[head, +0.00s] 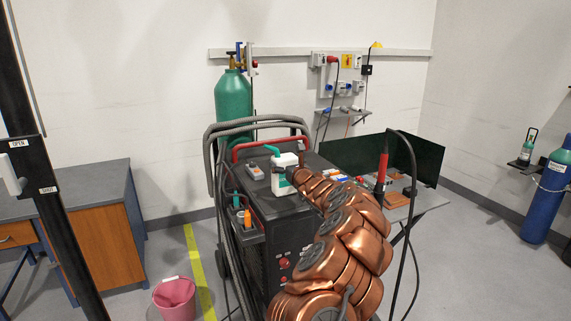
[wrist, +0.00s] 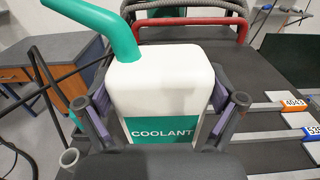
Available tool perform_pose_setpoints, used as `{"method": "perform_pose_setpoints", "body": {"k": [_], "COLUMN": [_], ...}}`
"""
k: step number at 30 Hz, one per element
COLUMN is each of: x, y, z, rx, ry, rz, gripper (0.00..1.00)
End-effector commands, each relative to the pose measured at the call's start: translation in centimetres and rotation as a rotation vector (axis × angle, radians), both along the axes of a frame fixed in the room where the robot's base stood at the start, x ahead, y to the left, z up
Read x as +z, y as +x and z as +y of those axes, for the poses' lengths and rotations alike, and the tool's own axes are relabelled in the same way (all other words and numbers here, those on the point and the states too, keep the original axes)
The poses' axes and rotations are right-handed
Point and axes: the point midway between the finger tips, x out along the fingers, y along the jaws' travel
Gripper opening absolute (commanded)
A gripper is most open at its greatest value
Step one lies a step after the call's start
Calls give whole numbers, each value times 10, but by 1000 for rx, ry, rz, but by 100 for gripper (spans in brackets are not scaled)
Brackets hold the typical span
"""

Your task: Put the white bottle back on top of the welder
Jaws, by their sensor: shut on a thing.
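The white bottle (wrist: 160,82) has a green spout and a green label reading COOLANT. My gripper (wrist: 165,115) is shut on it in the wrist view, with a finger on each side of its body. In the head view the bottle (head: 284,174) is upright over the black top of the welder (head: 264,203), at the end of my copper-coloured arm. I cannot tell whether its base touches the top, as my gripper and arm hide part of it.
A small grey box (head: 255,172) is on the welder top, left of the bottle. A red handle (head: 262,144) and grey hoses (head: 232,125) rise behind, near a green gas cylinder (head: 233,105). A work table (head: 430,200) with a dark screen (head: 420,158) stands right. A pink bucket (head: 175,297) is on the floor.

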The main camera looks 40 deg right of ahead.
Motion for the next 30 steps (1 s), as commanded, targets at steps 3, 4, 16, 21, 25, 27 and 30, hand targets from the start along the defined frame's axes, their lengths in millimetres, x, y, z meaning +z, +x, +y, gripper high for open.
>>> {"method": "perform_pose_setpoints", "body": {"k": [3,4,16,21,25,27,30], "x": [0,0,3,0,1,2,1], "y": [0,0,0,-9,-18,-23,-30], "z": [0,0,0,2,5,7,10], "rx": [0,0,0,-2,-1,-1,0], "ry": [-1,-1,0,5,3,2,2], "rz": [-2,-2,0,-2,-3,-5,-5], "gripper": [98,100,100,100,100,100,100]}}
